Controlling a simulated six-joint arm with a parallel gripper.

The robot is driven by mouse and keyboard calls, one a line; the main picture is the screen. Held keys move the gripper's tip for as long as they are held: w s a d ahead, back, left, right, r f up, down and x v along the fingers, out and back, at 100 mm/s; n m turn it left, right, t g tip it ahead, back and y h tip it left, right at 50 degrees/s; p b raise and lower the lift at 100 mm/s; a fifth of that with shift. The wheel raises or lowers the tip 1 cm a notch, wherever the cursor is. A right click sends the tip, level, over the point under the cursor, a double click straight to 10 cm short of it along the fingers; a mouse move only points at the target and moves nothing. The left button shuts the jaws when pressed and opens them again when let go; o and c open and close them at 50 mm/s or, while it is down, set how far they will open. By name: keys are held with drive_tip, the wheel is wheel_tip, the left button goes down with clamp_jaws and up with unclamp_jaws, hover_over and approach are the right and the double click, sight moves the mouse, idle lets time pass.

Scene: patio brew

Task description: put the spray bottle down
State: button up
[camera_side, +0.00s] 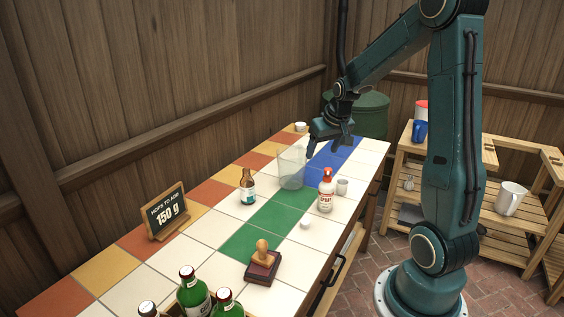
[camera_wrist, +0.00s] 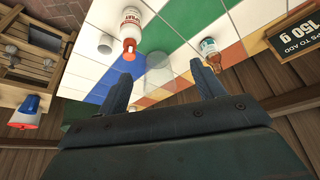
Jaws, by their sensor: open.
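The spray bottle (camera_side: 326,193), white with a red label and an orange-red top, stands upright on the tiled table (camera_side: 205,256), on or beside the green tiles. It also shows in the wrist view (camera_wrist: 130,24), apart from my fingers. My gripper (camera_side: 331,143) is above the far part of the table, near the blue tiles, open and empty. Its two spread fingers show in the wrist view (camera_wrist: 163,85).
A small grey cup (camera_side: 343,186) is close on the right. A stamp (camera_side: 262,262), green bottles (camera_side: 193,290) and a sign (camera_side: 166,211) stand nearer the front.

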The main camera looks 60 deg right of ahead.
drive_tip(key=s+a+r+n+t+y, duration=0.15)
drive_tip(key=s+a+r, duration=0.3)
drive_tip(key=a, duration=0.65)
drive_tip(key=s+a+r+n, duration=0.3)
drive_tip(key=a+r, duration=0.3)
drive_tip(key=a, duration=0.5)
drive_tip(key=s+a+n+y, duration=0.1)
drive_tip(key=s+a+n, duration=0.1)
drive_tip(key=s+a, duration=0.3)
drive_tip(key=shift+s+a+f, duration=0.2)
drive_tip(key=shift+s+a, duration=0.05)
drive_tip(key=shift+s, duration=0.9)
drive_tip(key=shift+o, duration=0.2)
